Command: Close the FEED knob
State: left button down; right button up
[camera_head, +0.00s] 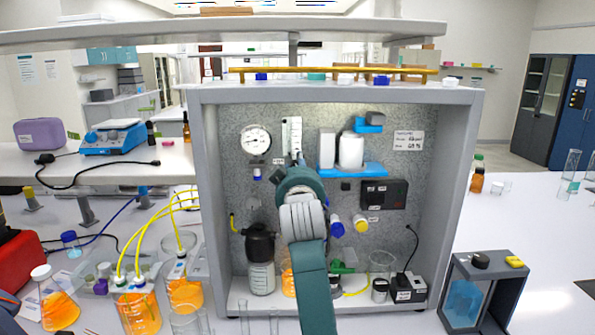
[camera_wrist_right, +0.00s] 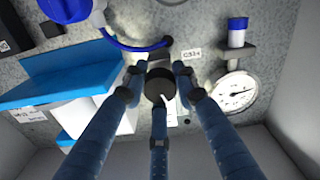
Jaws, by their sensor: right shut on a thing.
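A round black knob (camera_wrist_right: 159,88) with a white mark on its face sits on the speckled back panel in the right wrist view. The three blue fingers of my right gripper (camera_wrist_right: 159,76) are shut around it, with fingertips at its sides. In the head view my right gripper (camera_head: 298,166) reaches the panel just below the white flow meter (camera_head: 292,135) and hides the knob. No FEED label can be read; a small tag (camera_wrist_right: 192,53) is near the knob. My left gripper is not in view.
The pressure gauge (camera_head: 256,140) is left of my gripper; a blue shelf (camera_head: 352,170) with a white container is to its right. Flasks with orange liquid (camera_head: 140,310) stand at the left.

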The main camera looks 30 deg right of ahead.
jog(key=shift+f+m, duration=0.2)
jog(key=shift+m, duration=0.65)
jog(key=shift+f+m, duration=0.15)
jog(key=shift+m, duration=0.7)
jog(key=o, duration=0.9)
jog(key=shift+c, duration=0.2)
jog(key=o, duration=0.3)
jog(key=shift+s+r, duration=0.1)
jog(key=shift+r, duration=0.1)
jog(key=v, duration=0.7)
jog(key=shift+s, duration=0.25)
jog(key=shift+a, duration=0.15)
